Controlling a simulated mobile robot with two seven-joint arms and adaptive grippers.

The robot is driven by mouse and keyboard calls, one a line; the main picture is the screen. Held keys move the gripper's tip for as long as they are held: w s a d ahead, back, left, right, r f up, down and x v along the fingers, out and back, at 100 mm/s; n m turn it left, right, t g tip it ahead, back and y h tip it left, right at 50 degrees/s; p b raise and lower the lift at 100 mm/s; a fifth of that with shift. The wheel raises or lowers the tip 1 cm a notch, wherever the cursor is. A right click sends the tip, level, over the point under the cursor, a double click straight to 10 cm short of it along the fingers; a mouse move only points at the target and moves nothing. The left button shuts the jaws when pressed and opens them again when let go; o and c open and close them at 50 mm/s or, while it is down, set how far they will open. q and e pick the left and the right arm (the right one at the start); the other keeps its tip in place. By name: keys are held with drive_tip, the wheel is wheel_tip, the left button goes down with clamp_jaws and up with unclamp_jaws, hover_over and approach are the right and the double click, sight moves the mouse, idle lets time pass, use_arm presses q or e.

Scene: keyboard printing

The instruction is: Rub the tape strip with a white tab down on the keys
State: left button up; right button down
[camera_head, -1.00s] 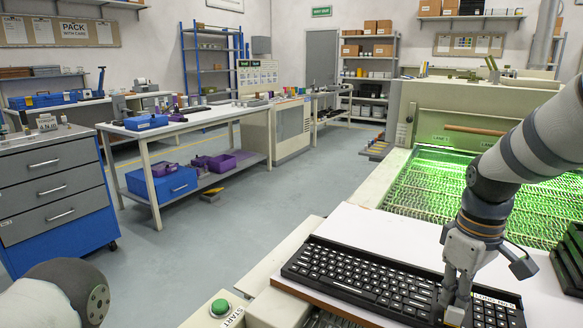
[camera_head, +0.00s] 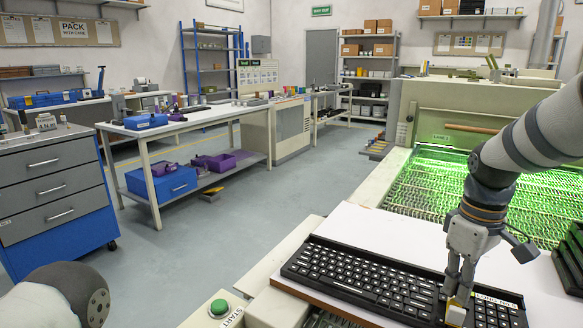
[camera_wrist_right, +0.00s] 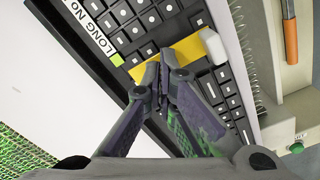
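The black keyboard (camera_head: 365,276) lies on the light work surface with a white "LONG NO" label on its rim. The yellow tape strip (camera_wrist_right: 180,52) lies across several keys in the right wrist view, with a white tab (camera_wrist_right: 212,46) at its right end. The tab also shows in the head view (camera_head: 455,315), low beside the fingers. My right gripper (camera_wrist_right: 158,72) has its fingertips together at the strip's near edge, pointing down on the keys; they hide part of the strip. It also shows in the head view (camera_head: 458,292). My left gripper is out of view.
A green-lit mesh conveyor (camera_head: 430,195) runs behind the white surface (camera_head: 370,228). Black trays (camera_head: 572,262) stand at the right edge. A green START button (camera_head: 219,307) is at the front left. An orange-handled tool (camera_wrist_right: 290,35) lies beside the keyboard.

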drive_tip(key=shift+w+r, duration=0.1)
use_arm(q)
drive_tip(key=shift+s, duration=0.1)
use_arm(e)
drive_tip(key=shift+f, duration=0.75)
idle(0.6)
wheel_tip(320, 180, up, 6)
drive_tip(key=shift+f+p, duration=0.2)
drive_tip(key=shift+p, duration=0.5)
drive_tip(key=shift+r, duration=0.9)
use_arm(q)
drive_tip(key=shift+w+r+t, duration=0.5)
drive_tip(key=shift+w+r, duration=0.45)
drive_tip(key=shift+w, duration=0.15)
use_arm(e)
drive_tip(key=shift+f, duration=0.15)
